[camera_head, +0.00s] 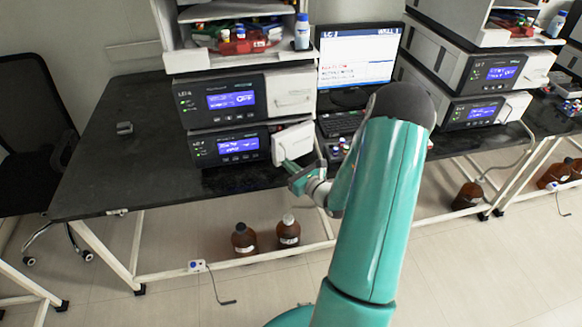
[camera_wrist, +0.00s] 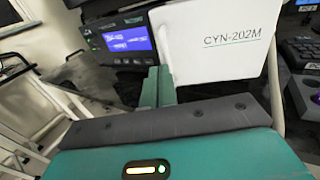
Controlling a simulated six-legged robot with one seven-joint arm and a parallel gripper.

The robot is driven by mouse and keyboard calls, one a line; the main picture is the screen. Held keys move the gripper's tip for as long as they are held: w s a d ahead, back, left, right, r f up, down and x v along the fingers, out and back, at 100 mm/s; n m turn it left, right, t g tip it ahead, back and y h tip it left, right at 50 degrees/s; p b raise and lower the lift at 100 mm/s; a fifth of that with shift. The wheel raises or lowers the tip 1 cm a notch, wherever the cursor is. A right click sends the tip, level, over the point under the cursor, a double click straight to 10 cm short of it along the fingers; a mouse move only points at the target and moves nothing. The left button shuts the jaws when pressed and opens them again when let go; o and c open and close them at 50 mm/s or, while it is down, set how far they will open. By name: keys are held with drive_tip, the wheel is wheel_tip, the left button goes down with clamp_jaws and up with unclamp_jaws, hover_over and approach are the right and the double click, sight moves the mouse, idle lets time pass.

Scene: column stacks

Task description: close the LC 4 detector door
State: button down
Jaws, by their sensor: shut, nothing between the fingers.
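The white door (camera_head: 293,142) is on the right of the lower unit (camera_head: 229,147) in the left stack, whose label looks like LC 4. It stands ajar, its face angled out from the unit's front. In the wrist view the door (camera_wrist: 222,45) fills the upper right and carries the text CYN-202M. My gripper (camera_head: 291,167) is shut and empty, low at the door's front. In the wrist view its closed fingertips (camera_wrist: 158,72) lie close to the door's left lower edge; I cannot tell whether they touch it. The lower unit's blue screen (camera_wrist: 127,40) shows to the left.
The upper unit (camera_head: 222,98) has a flat, closed-looking white panel. A keyboard (camera_head: 340,122) and monitor (camera_head: 357,60) stand right of the stack. Brown bottles (camera_head: 288,231) stand on the floor below. The black bench (camera_head: 120,165) is mostly clear on the left.

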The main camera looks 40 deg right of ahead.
drive_tip(key=w, duration=0.6)
drive_tip(key=shift+w+a, duration=0.2)
drive_tip(key=shift+a, duration=0.25)
idle(0.9)
